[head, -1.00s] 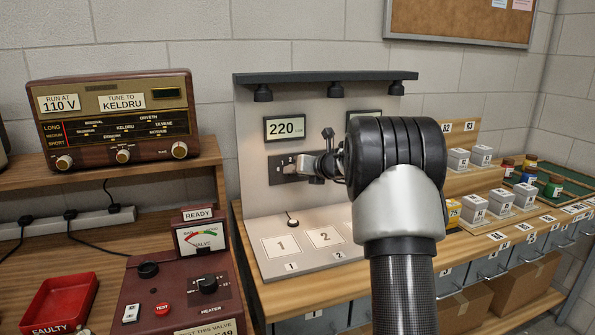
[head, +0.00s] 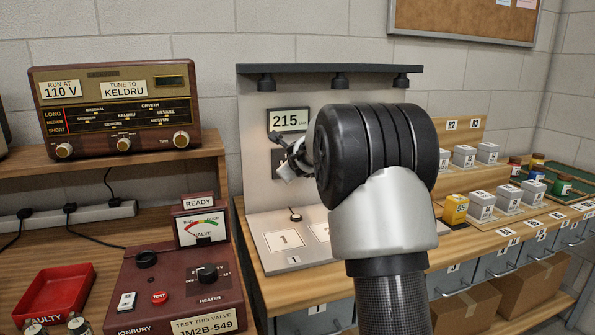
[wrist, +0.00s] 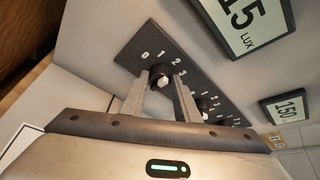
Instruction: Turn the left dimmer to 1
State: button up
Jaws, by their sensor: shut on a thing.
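In the wrist view, the left dimmer (wrist: 160,73) is a dark round knob on a dark plate, with the figures 0, 1, 2 and 3 in an arc around it. My gripper (wrist: 161,84) is shut on this knob, one finger on each side. Which figure the knob points to is hidden. In the head view my gripper (head: 285,172) is at the upright grey panel (head: 256,145), and my arm hides most of the dimmer plate (head: 279,165). The display (head: 288,119) above reads 215 lux.
A second knob (wrist: 203,100) sits close by on the same plate, beside my right finger. A second display (wrist: 289,109) reads about 150. The valve tester (head: 180,275) and radio (head: 120,110) stand to the left. Small numbered boxes (head: 480,205) stand on the right.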

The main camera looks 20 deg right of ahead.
jog(key=shift+a+f+n+t+h+b, duration=0.15)
jog(key=shift+n+t+h+b, duration=0.1)
jog(key=shift+n+h, duration=0.55)
jog(key=shift+a+f+n+t+h+b, duration=0.15)
jog(key=shift+n+t+h, duration=0.25)
jog(key=shift+n, duration=0.6)
jog(key=shift+f+n+t+h+b, duration=0.15)
jog(key=shift+n+h+b, duration=0.05)
jog(key=shift+n+h, duration=0.6)
jog(key=shift+n, duration=0.3)
jog(key=o, duration=1)
jog(key=shift+o, duration=0.2)
jog(key=p+v, duration=0.1)
jog(key=v, duration=1.6)
jog(key=shift+s+p, duration=0.25)
jog(key=shift+p, duration=0.1)
